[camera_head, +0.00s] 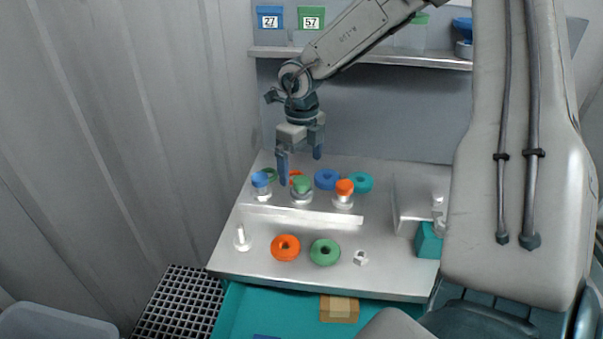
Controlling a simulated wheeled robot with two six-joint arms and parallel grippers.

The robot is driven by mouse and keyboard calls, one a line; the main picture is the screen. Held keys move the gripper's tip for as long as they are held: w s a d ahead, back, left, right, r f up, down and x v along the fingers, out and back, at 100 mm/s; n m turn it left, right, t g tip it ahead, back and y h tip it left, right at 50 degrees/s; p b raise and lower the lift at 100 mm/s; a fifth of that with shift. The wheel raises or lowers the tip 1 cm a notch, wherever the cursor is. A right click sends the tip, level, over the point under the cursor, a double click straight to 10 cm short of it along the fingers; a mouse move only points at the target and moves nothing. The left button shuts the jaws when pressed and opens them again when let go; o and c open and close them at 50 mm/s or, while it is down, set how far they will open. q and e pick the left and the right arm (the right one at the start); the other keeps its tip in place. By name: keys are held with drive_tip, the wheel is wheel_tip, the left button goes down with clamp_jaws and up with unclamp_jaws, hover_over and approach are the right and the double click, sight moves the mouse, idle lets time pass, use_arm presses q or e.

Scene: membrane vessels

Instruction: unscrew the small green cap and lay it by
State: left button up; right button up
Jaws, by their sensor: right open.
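The small green cap (301,184) sits on a short pale vessel (302,198), the middle one of three in a row on the metal worktop (225,262). A vessel with a blue cap (260,179) stands to its left and one with an orange cap (344,187) to its right. My right gripper (300,170) points down above and around the green cap's place in the picture, its blue-grey fingers apart. The left finger hangs lower in the picture, left of the cap. Whether either finger touches the cap cannot be told. My left gripper is not in view.
An orange ring (285,247), a green ring (324,252) and a metal nut (360,258) lie in front. A blue ring (327,179) and teal ring (360,182) lie behind. A white peg (242,238) stands front left; a teal block (428,241) is at right.

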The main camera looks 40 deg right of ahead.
sight(301, 180)
drive_tip(key=m+p, duration=0.1)
drive_tip(key=m, duration=0.2)
drive_tip(key=shift+r+m, duration=0.1)
drive_tip(key=shift+m, duration=0.3)
drive_tip(key=shift+f+m, duration=0.2)
drive_tip(key=shift+m, duration=0.1)
drive_tip(key=shift+f+b, duration=0.9)
drive_tip(key=shift+b, duration=0.3)
wheel_tip(301, 180, down, 2)
drive_tip(key=b, duration=0.2)
drive_tip(key=shift+b, duration=0.35)
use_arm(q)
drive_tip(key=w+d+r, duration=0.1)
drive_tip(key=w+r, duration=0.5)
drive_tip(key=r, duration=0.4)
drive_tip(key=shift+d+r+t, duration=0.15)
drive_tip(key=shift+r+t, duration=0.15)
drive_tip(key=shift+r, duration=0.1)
use_arm(e)
drive_tip(key=shift+f, duration=0.1)
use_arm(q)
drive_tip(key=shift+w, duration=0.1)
